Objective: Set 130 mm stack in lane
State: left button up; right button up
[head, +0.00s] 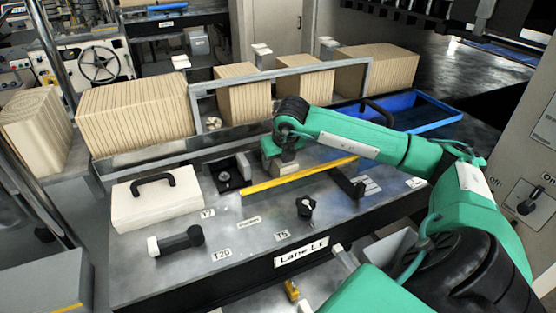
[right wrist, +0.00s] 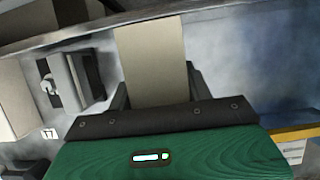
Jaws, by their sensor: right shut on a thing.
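My right gripper (head: 280,168) reaches over the bench beside the lane's front rail. In the head view my arm hides most of this piece. The lane (head: 150,148) holds tan slatted stacks: a wide one (head: 138,110) at left, narrower ones (head: 243,100) (head: 305,82) in the middle and a long one (head: 378,72) at right. Gaps lie between them. I cannot tell which is the 130 mm stack. My left gripper is not in view.
A grey metal frame (head: 281,72) spans the middle stacks. A white case (head: 157,204) with a black handle, a black tool (head: 180,240), a black knob (head: 306,206) and a yellow bar (head: 299,176) lie on the bench. A blue tray (head: 440,118) sits at right.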

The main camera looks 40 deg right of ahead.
jog(key=o, duration=1.2)
jog(key=shift+c, duration=0.2)
jog(key=shift+s+r, duration=0.15)
jog(key=shift+r, duration=0.25)
jog(key=b+v, duration=0.2)
jog(key=v, duration=0.9)
jog(key=shift+a+r+b, duration=0.1)
jog(key=shift+r+b, duration=0.15)
jog(key=shift+b, duration=0.15)
jog(key=shift+v, duration=0.75)
